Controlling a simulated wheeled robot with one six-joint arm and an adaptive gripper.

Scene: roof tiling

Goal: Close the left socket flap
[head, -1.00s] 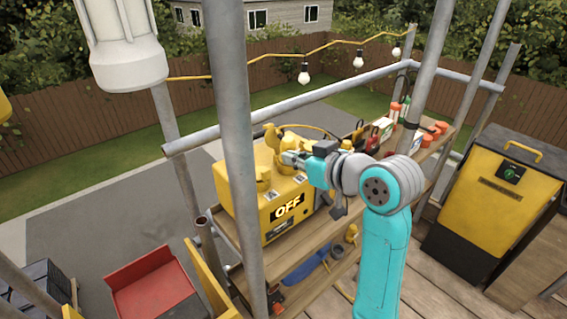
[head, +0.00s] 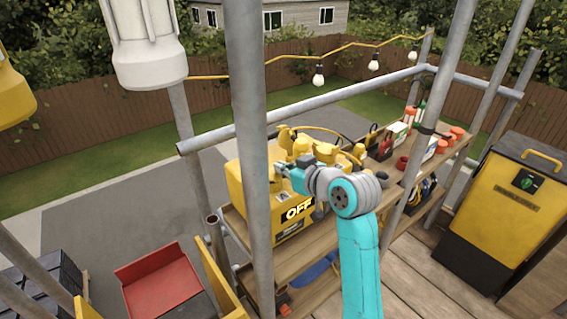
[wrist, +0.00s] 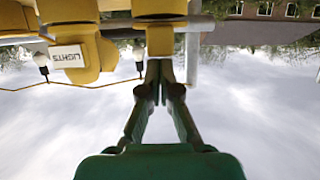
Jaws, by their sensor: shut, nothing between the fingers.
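The yellow power box (head: 287,231) stands on a wooden shelf and shows "OFF" on its front. Several raised yellow socket parts (head: 302,145) show on and behind its top. My gripper (head: 279,170) is at the box's top left, just right of a grey pole that hides part of the box. In the upside-down wrist view my gripper (wrist: 160,77) has its fingers together and empty. Their tips are at or very near a yellow part (wrist: 159,40); contact cannot be told. Beside it is a yellow socket part labelled "LIGHTS" (wrist: 67,58). Which part is the left flap, and its angle, are unclear.
The grey upright pole (head: 246,120) stands in front of the box, close to my gripper. A grey rail (head: 330,100) runs behind. Bottles and orange-capped items (head: 440,138) stand at the shelf's right. A yellow cabinet (head: 497,215) is at right, a red tray (head: 158,282) at lower left.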

